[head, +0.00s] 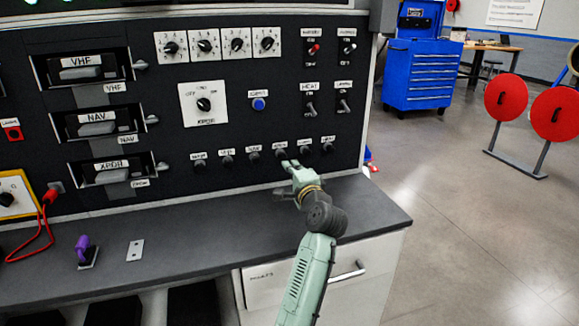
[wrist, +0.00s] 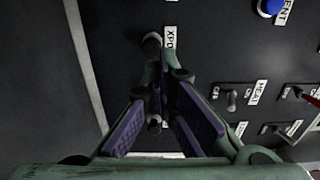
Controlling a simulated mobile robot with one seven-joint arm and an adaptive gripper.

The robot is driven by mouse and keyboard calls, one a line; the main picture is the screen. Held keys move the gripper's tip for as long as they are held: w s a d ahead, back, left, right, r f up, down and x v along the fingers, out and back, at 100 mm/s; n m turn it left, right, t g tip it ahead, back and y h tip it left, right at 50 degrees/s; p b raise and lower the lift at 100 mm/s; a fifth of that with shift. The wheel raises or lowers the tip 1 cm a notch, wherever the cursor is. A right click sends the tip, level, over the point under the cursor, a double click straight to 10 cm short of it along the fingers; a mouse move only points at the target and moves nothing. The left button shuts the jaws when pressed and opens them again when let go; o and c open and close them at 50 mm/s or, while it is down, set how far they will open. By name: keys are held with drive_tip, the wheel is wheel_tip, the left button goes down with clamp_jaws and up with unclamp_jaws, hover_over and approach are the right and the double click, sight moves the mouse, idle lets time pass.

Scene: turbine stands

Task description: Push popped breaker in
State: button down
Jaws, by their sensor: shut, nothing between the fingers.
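A row of dark breaker knobs with small white labels runs along the lower part of the black panel in the head view, including a left one (head: 227,160) and a right one (head: 328,147). My gripper (head: 289,163) is shut and empty, its tips close to the panel at the right half of this row. In the wrist view the closed fingertips (wrist: 160,66) are just below a dark breaker knob (wrist: 152,41) beside a label reading "XPD". I cannot tell whether they touch. Another knob (wrist: 155,123) shows between the finger linkages. Which breaker is popped is unclear.
A dark counter (head: 190,228) runs below the panel, with a purple-handled item (head: 83,250) and a small metal plate (head: 135,250) at left. Toggle switches (head: 311,107) and a blue button (head: 258,104) are above the row. A blue tool chest (head: 422,75) stands behind.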

drive_tip(key=b+v, duration=0.1)
drive_tip(key=v, duration=0.6)
drive_tip(key=shift+s+d+f, duration=0.15)
drive_tip(key=shift+s+f, duration=0.05)
drive_tip(key=shift+s, duration=0.15)
